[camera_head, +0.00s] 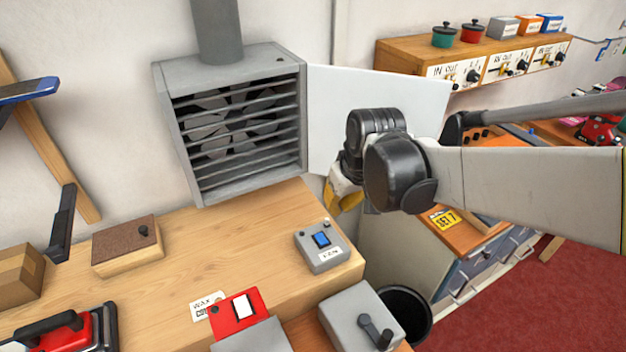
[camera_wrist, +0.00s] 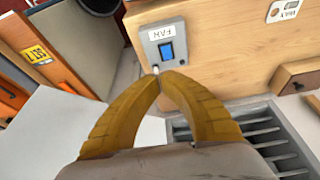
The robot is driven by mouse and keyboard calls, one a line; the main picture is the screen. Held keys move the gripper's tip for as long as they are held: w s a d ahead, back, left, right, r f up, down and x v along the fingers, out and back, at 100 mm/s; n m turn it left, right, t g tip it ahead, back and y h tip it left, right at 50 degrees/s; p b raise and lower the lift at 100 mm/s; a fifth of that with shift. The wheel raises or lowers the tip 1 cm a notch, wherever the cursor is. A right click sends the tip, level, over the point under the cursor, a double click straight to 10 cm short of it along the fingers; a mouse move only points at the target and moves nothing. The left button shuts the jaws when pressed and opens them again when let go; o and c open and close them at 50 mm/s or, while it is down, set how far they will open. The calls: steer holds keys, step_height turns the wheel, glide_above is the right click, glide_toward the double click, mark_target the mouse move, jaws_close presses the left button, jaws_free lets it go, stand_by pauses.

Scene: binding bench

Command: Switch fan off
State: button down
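The fan (camera_head: 222,140) sits behind the slats of a grey housing on the wall, with a duct rising from its top. The fan's switch box (camera_head: 321,258) is small and grey, with a FAN label and a blue rocker (camera_head: 321,240), near the right end of the wooden bench. The switch box also shows in the wrist view (camera_wrist: 188,60), with its blue rocker (camera_wrist: 166,52) just beyond my fingertips. My gripper (camera_head: 341,199) is above and behind the box, apart from it in the head view. Its yellow fingers meet at the tips in the wrist view (camera_wrist: 160,76), with nothing seen between them.
A red switch box (camera_head: 235,313) and a grey box with a black lever (camera_head: 354,322) stand nearer the front. A white panel (camera_head: 335,100) stands beside the fan housing, behind my arm. A black bin (camera_head: 408,312) is right of the bench. Bench around the FAN box is mostly clear.

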mark_target(320, 233)
steer(key=shift+w+a+f+n+p, duration=0.2)
steer(key=shift+w+a+f, duration=0.1)
steer(key=shift+w+a, duration=0.2)
steer(key=shift+w+a+f+n+p, duration=0.15)
steer(key=shift+w+a+f+n, duration=0.15)
steer(key=shift+w, duration=0.25)
steer(key=b+x, duration=0.1)
steer(key=x, duration=0.3)
steer(key=b+x, duration=0.2)
steer(key=x, duration=0.3)
steer(key=b+x, duration=0.1)
steer(key=x, duration=0.4)
steer(key=shift+s+a, duration=0.1)
steer(key=shift+s, duration=0.2)
steer(key=shift+f+g, duration=0.1)
steer(key=shift+g, duration=0.2)
steer(key=shift+w+a+f+g+b, duration=0.1)
steer(key=shift+w+f+g+b, duration=0.1)
steer(key=shift+f+g+b, duration=0.3)
steer(key=shift+r, duration=0.15)
steer(key=shift+s, duration=0.1)
steer(key=shift+s+d+r+p, duration=0.3)
steer(key=shift+s+r, duration=0.05)
steer(key=shift+s, duration=0.25)
